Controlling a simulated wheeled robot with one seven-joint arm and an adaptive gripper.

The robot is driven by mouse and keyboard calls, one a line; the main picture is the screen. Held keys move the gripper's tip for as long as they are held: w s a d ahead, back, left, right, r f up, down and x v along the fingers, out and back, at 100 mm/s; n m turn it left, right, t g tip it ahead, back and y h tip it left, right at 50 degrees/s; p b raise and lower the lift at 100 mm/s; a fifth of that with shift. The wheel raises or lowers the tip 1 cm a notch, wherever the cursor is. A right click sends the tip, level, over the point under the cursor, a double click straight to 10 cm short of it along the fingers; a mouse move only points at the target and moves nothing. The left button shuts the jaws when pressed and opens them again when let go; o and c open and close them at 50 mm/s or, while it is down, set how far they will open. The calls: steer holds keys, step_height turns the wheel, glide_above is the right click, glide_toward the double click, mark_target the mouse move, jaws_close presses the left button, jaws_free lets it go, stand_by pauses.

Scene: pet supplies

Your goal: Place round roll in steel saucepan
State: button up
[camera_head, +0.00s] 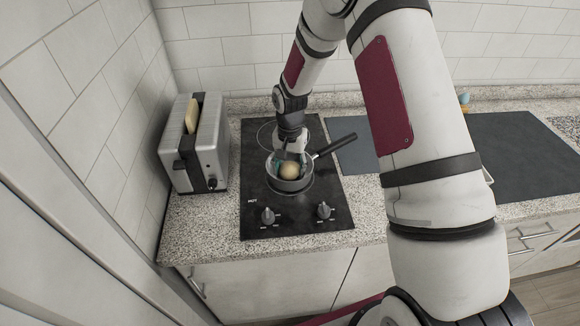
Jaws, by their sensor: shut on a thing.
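The round roll (290,170) is a tan ball at the opening of the steel saucepan. The steel saucepan (290,186) stands on the black cooktop, with its dark handle (336,145) pointing to the upper right. My gripper (289,160) reaches down into the saucepan's opening from behind and is shut on the roll. Its fingers are partly hidden by the roll. I cannot tell whether the roll touches the saucepan's bottom.
A steel toaster (208,150) with a bread slice (192,115) stands left of the black cooktop (262,208). Two knobs sit at the cooktop's front. A grey board (352,160) lies to the right, partly behind my arm. Tiled walls bound the left and back.

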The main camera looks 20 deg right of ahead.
mark_target(290, 165)
steer(key=shift+f, duration=0.15)
steer(key=o, duration=0.7)
steer(key=shift+o, duration=0.2)
step_height(290, 165, up, 12)
steer(key=b, duration=0.2)
steer(key=s+r+n+t, duration=0.1)
steer(key=s+r+n, duration=0.1)
steer(key=s+r, duration=0.45)
steer(key=s+r+n+t, duration=0.15)
steer(key=s+r, duration=0.25)
steer(key=r, duration=0.6)
steer(key=s+r+n+t, duration=0.1)
steer(key=s+r, duration=0.1)
steer(key=s, duration=0.6)
steer(key=s+r+n+t, duration=0.2)
steer(key=s+r, duration=0.1)
steer(key=s, duration=0.5)
steer(key=shift+s+r, duration=0.25)
steer(key=shift+s, duration=0.1)
